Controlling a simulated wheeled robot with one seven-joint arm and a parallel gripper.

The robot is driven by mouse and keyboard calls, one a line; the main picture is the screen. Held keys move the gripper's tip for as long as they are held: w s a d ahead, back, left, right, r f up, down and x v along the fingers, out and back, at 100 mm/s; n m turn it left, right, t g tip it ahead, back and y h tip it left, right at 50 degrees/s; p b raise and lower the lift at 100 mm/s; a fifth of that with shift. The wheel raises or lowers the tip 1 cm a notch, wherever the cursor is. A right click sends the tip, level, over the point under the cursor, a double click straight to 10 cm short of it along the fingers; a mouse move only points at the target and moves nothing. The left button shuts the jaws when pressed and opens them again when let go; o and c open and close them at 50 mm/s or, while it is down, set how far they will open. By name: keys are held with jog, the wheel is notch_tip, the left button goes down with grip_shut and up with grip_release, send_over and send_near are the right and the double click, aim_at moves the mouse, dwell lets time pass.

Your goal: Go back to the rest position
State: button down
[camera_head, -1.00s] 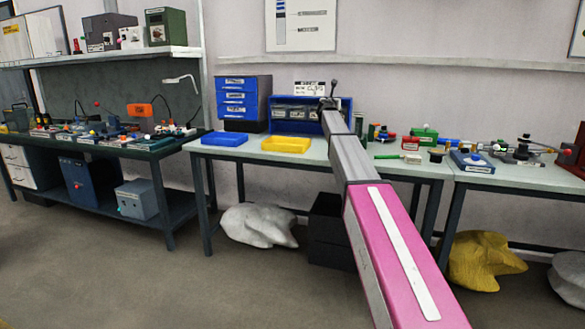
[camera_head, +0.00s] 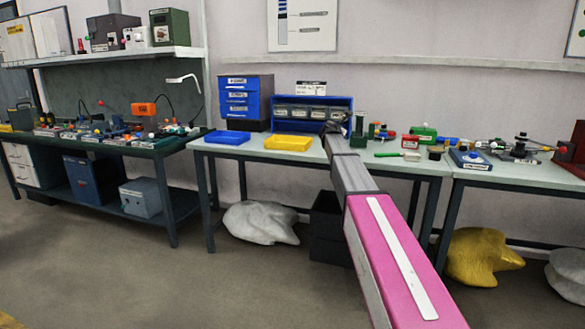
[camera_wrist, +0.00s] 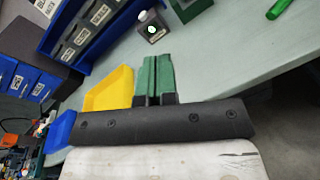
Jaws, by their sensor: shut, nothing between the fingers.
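My gripper (camera_wrist: 152,78) shows in the wrist view with its two green fingers pressed together and nothing between them. In the head view, my gripper (camera_head: 336,124) is small and dark at the far end of my arm, in front of the right part of the blue bin rack (camera_head: 290,112). In the wrist view the fingers appear over the light worktop (camera_wrist: 225,60), beside the yellow tray (camera_wrist: 110,92). The arm hides part of the worktop behind it.
A blue tray (camera_head: 226,137) and the yellow tray (camera_head: 288,143) lie left of my arm. A green-handled tool (camera_head: 388,155) and several small parts lie right of it. A dark box (camera_head: 326,230) and a white sack (camera_head: 260,221) are under the table.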

jog(key=s+d+f+m+g+y, duration=0.1)
jog(key=s+f+m+g, duration=0.45)
jog(key=s+f, duration=0.75)
jog(key=s+d+f+m+g+y, duration=0.1)
jog(key=s+f+m+g, duration=0.1)
jog(key=s+f+m, duration=1.1)
jog(key=s+a+f+m+g+y, duration=0.1)
jog(key=s+f+m+g, duration=0.1)
jog(key=s+f, duration=0.4)
jog(key=s+a+f+m+g+y, duration=0.2)
jog(key=s+f, duration=0.4)
jog(key=s, duration=0.6)
jog(key=s+a+f+m+g+y, duration=0.1)
jog(key=s+a+f+m+g, duration=0.1)
jog(key=s+f, duration=0.4)
jog(key=s+m+g, duration=0.1)
jog(key=s, duration=0.3)
jog(key=shift+g+y, duration=0.35)
jog(key=shift+y, duration=0.05)
jog(key=shift+a+m, duration=0.1)
jog(key=shift+m, duration=0.15)
